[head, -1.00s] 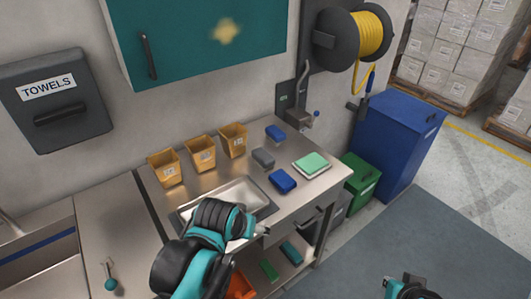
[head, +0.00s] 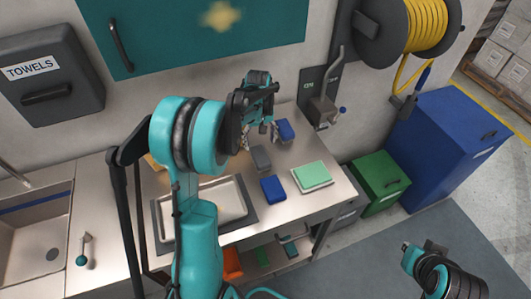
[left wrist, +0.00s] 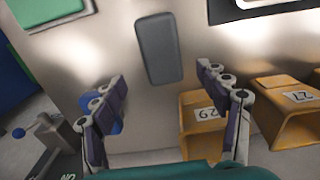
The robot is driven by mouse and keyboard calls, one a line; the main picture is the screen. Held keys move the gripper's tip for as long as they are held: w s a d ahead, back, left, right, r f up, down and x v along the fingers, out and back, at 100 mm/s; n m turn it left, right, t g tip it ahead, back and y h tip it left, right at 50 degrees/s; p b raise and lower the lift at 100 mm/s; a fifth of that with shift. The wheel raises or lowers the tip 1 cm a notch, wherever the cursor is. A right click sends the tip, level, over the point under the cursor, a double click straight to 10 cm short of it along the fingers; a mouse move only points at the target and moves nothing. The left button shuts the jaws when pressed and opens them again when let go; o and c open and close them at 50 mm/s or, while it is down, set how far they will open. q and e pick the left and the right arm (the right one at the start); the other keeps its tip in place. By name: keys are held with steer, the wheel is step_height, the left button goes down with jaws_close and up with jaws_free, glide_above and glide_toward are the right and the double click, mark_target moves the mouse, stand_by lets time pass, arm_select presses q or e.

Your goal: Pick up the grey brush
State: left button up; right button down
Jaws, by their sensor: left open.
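The grey brush (head: 260,157) lies on the steel counter between two blue brushes; it also shows in the left wrist view (left wrist: 160,48) as a dark grey rounded block, ahead of the fingertips. My left gripper (head: 260,131) is open above the counter, just behind the grey brush in the head view. In the left wrist view its fingers (left wrist: 160,82) are spread wide, with bare steel between them, and do not touch the brush. My right gripper (head: 408,250) is at the lower right, away from the counter; its jaws are not clear.
Blue brushes (head: 285,129) (head: 273,189) lie near the grey one. A green-topped stack (head: 312,176) sits to the right, a sunken tray (head: 245,203) in front. Yellow bins (left wrist: 205,125) stand close by my left gripper.

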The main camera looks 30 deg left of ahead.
mark_target(260, 154)
arm_select(q)
steer(key=f, duration=0.2)
steer(key=f+b, duration=0.1)
steer(key=f, duration=0.1)
steer(key=s+f+b, duration=0.1)
steer(key=f, duration=0.1)
steer(key=shift+d+f, duration=0.3)
steer(key=shift+f, duration=0.25)
steer(key=c, duration=1.4)
steer(key=shift+r, duration=0.6)
steer(key=r+p, duration=0.1)
steer(key=r, duration=0.1)
steer(key=d+r, duration=0.1)
steer(key=r, duration=0.1)
steer(key=shift+s+d+p, duration=0.15)
steer(key=shift+s+p, duration=0.05)
steer(key=shift+p, duration=0.2)
steer(key=s+d+r, duration=0.1)
steer(key=d+r, duration=0.1)
steer(key=d, duration=0.1)
steer(key=s+d+r+p, duration=0.1)
steer(key=d+r, duration=0.1)
steer(key=d, duration=0.1)
steer(key=s+d+r, duration=0.1)
steer(key=d+r, duration=0.1)
steer(key=d, duration=0.1)
steer(key=shift+s+d+p, duration=0.15)
steer(key=shift+d+p, duration=0.2)
steer(key=shift+p, duration=0.05)
